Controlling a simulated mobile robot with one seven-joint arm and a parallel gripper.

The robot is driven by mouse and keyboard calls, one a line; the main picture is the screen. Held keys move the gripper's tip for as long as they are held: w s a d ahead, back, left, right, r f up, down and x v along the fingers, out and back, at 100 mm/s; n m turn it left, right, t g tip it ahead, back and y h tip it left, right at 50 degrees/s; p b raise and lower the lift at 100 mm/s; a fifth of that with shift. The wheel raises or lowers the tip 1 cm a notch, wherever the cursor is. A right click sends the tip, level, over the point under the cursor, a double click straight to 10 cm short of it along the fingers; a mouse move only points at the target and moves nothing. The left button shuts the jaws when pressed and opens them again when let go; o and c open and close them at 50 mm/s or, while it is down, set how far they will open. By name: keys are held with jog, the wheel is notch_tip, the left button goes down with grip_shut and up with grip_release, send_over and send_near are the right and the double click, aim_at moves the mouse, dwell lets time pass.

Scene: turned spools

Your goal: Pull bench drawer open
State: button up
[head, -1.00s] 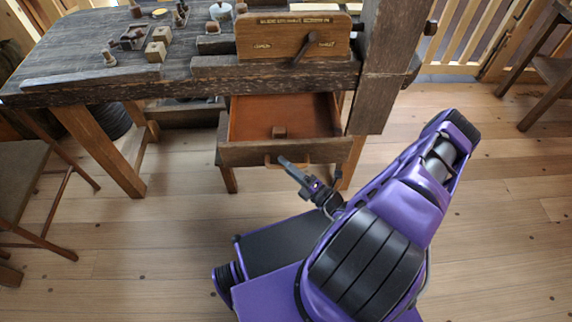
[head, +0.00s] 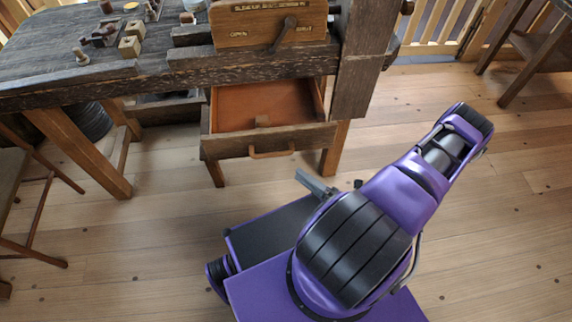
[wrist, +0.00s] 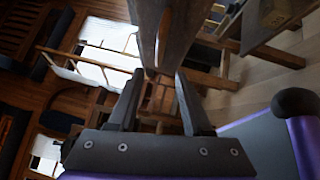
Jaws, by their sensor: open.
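The bench drawer (head: 222,146) is pulled out from under the workbench, with its reddish inside showing. Beyond the fingers are dark wooden parts that I cannot identify surely.
The workbench (head: 60,92) carries wooden pieces and a panel with a lever (head: 270,22). A thick post (head: 362,85) stands right of the drawer. A stool (head: 12,165) is at far left, and another table (head: 535,45) at far right. The floor (head: 500,210) at right is clear.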

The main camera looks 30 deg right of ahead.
jog(key=v, duration=0.5)
jog(key=shift+s+d, duration=0.15)
jog(key=shift+s, duration=0.1)
